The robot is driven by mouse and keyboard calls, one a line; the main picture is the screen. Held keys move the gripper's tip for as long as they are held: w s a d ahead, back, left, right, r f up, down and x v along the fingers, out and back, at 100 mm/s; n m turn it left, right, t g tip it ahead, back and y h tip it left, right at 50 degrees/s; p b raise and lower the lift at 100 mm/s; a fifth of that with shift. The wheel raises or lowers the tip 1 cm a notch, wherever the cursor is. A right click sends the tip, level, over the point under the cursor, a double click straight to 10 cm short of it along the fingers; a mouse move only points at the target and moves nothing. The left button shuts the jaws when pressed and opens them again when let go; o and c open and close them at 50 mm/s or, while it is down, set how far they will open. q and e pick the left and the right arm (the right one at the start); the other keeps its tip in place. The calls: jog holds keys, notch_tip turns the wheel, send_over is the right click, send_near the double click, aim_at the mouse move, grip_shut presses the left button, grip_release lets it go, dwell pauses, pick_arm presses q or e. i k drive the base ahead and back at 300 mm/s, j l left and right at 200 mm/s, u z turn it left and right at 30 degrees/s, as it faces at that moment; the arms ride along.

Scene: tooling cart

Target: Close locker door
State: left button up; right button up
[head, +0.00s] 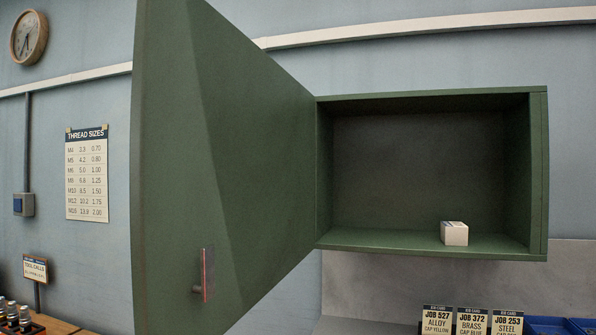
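A green wall locker (538,175) hangs on the wall with its inside in view. Its green door (225,130) is hinged at the locker's left edge and stands wide open, swung out toward me on the left. A small handle (205,275) shows low on the door, toward its free edge. A small white box (454,233) sits on the locker floor, right of the middle, near the front. Neither of my grippers is in the head view.
Job cards (471,321) stand below the locker at the lower right, with blue bins (545,325) beside them. Small bottles (18,315) and a sign (35,268) are at the lower left. The locker's open front is unobstructed.

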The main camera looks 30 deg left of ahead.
aim_at(222, 137)
jog(key=k+j, duration=0.1)
jog(key=j, duration=0.35)
jog(key=k+j, duration=0.1)
jog(key=j, duration=0.3)
jog(key=k+j, duration=0.1)
jog(key=j, duration=0.35)
jog(key=k+j, duration=0.1)
jog(key=j, duration=0.3)
